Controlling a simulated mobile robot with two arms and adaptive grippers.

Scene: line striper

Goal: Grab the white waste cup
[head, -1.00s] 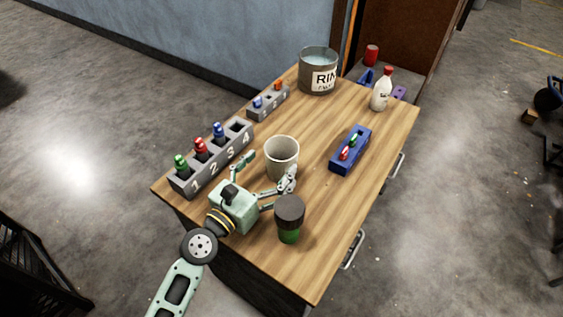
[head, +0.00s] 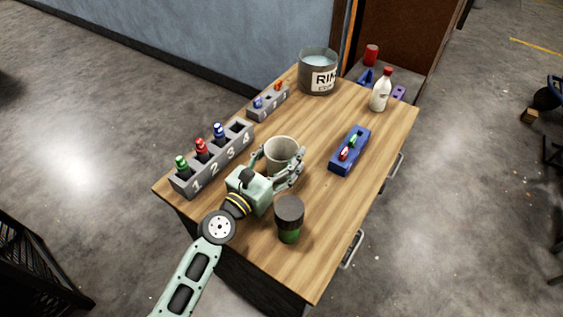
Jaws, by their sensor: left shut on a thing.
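The white waste cup (head: 284,150) stands upright near the middle of the wooden table in the head view. My left gripper (head: 278,164) is shut on it, with one finger on each side of the cup. The gripper body and fingers hide the lower part of the cup. I cannot tell whether the cup touches the table. My right gripper is not in view.
A dark-capped green jar (head: 289,218) stands close to my left gripper's right. A numbered grey rack (head: 230,158) with bottles is at left, a smaller grey rack (head: 268,104) behind it. A blue tray (head: 350,152), rinse can (head: 318,72) and white bottle (head: 381,91) are farther away.

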